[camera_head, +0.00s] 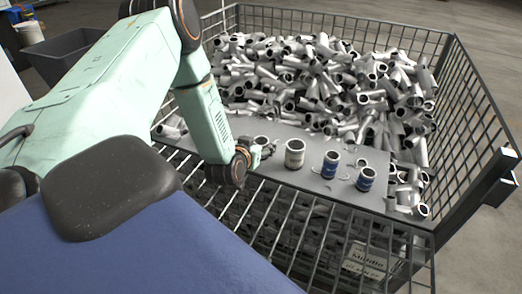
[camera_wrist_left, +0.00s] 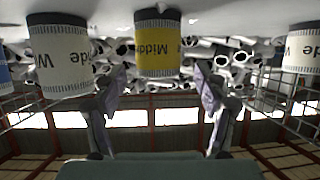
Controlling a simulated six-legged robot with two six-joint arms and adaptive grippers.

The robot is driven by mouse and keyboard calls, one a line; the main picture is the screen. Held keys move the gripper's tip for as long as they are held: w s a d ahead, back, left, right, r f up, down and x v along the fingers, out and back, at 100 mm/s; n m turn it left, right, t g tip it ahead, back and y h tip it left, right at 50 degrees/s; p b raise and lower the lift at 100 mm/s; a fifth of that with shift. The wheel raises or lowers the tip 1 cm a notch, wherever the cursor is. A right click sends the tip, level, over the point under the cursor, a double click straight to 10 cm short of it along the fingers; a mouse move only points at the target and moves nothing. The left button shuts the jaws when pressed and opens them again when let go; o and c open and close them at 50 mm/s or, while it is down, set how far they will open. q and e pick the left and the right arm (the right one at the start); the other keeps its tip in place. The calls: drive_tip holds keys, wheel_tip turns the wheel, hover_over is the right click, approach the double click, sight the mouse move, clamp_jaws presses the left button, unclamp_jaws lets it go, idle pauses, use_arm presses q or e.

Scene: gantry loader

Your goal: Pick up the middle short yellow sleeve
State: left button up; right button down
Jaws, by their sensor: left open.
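The yellow sleeve (camera_wrist_left: 157,45), a short tube with a yellow band marked "Midd…" and dark rims, shows at the top middle of the left wrist view. My left gripper (camera_wrist_left: 160,88) is open, its two fingers apart on either side below the sleeve in the picture, with nothing between the tips. In the head view my left gripper (camera_head: 257,154) is low at the grey plate, beside a sleeve (camera_head: 262,141) that it partly hides. I cannot make out the yellow band in the head view. My right gripper is not in view.
White-banded "Wide" sleeves stand left (camera_wrist_left: 60,58) and right (camera_wrist_left: 305,55) of the yellow one. On the grey plate (camera_head: 270,178) stand a pale sleeve (camera_head: 295,155) and two blue-banded sleeves (camera_head: 330,166), (camera_head: 366,180). A wire crate (camera_head: 447,85) full of loose metal tubes lies behind.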

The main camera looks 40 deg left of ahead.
use_arm(q)
drive_tip(key=shift+d+r, duration=0.15)
drive_tip(key=c, duration=0.7)
drive_tip(key=shift+w, duration=0.1)
drive_tip(key=c, duration=0.8)
